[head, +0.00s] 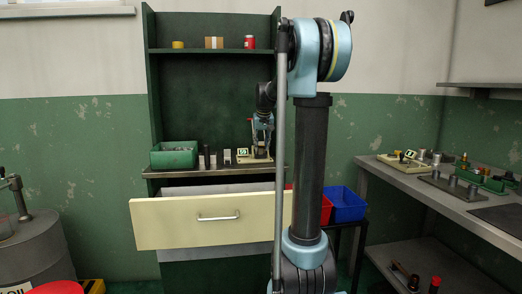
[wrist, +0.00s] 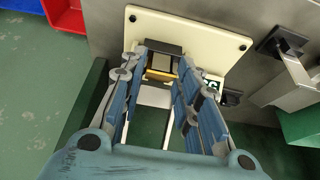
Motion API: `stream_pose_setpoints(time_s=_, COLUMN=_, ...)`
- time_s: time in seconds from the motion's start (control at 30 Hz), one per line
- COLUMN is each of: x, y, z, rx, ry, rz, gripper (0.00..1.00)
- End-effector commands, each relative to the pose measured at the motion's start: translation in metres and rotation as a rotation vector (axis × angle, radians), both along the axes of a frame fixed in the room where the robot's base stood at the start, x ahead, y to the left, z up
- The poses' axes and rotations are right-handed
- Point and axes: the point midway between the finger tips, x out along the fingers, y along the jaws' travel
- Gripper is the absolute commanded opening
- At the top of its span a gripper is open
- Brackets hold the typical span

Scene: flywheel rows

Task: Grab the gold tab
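In the wrist view, the gold tab (wrist: 159,75) shows as a thin yellow strip below a dark block (wrist: 162,58) on a cream plate (wrist: 205,34). My gripper (wrist: 161,62) reaches over the plate with its two fingers apart, one on each side of the block and the strip. I cannot tell whether either finger touches them. In the head view, my gripper (head: 262,140) points down above the cream plate (head: 246,159) on the bench shelf. The gold tab cannot be made out there.
A green bin (head: 174,156) and small dark blocks stand left of the plate. A pale drawer (head: 205,236) juts out below the shelf. Red and blue bins (head: 346,206) are at the lower right. In the wrist view, a dark handle-like part (wrist: 283,43) is right of the plate.

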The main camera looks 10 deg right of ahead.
Motion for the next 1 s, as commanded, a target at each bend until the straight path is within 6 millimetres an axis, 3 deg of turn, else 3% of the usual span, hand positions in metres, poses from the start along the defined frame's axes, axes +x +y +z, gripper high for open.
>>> stream_pose_setpoints(time_s=0.13, x=0.000, y=0.000, z=0.000, rx=0.000, ry=0.000, rz=0.000, gripper=0.30)
stream_pose_setpoints(time_s=0.27, x=0.000, y=0.000, z=0.000, rx=0.000, ry=0.000, rz=0.000, gripper=0.01)
stream_pose_setpoints(time_s=0.67, x=0.000, y=0.000, z=0.006, rx=0.000, ry=0.000, rz=0.000, gripper=0.00)
stream_pose_setpoints(time_s=1.0, x=0.000, y=0.000, z=0.059, rx=0.000, ry=0.000, rz=0.000, gripper=0.00)
